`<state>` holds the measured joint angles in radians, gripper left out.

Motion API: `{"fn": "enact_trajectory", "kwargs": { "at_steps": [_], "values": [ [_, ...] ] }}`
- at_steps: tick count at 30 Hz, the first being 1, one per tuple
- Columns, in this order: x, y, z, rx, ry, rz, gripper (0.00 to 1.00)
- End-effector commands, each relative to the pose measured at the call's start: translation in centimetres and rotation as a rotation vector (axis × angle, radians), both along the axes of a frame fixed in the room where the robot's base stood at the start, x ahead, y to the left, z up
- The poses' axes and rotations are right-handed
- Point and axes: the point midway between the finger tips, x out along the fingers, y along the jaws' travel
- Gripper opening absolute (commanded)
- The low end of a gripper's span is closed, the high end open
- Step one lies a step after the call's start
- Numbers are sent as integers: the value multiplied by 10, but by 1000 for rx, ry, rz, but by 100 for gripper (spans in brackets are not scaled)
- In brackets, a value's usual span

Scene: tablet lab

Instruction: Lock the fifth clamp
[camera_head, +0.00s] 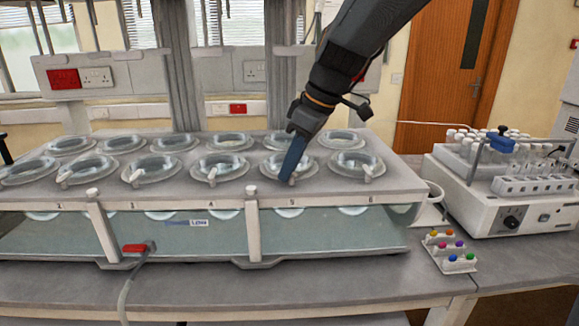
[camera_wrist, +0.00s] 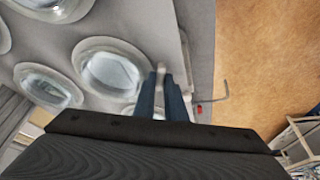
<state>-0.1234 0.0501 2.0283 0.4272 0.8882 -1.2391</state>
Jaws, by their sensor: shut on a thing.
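A grey bath (camera_head: 200,195) with two rows of round glass vessels fills the left and middle of the bench. The fifth front vessel (camera_head: 268,166) stands above the number 5, with its small white clamp (camera_head: 292,181) at its front rim. My gripper (camera_head: 288,174) comes down from above with long blue fingers that partly hide this vessel. In the wrist view, the fingers (camera_wrist: 164,90) are close together on either side of the pale clamp lever (camera_wrist: 160,76), shut on it. The fingers hide most of the clamp, so its exact angle cannot be told.
Other front vessels (camera_head: 221,165) and (camera_head: 357,162) with white clamps flank it closely. A white post (camera_head: 253,222) stands at the bath's front. A white instrument (camera_head: 500,215) with tubes is at right. A rack of coloured caps (camera_head: 450,250) lies between them.

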Motion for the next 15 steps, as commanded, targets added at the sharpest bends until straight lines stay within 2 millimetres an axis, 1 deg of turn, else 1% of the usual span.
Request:
{"fn": "enact_trajectory", "kwargs": {
  "at_steps": [6, 15],
  "values": [
    [0, 0, 1, -1, -1, -81, 0],
    [1, 0, 1, -1, -1, -112, 0]
  ]
}}
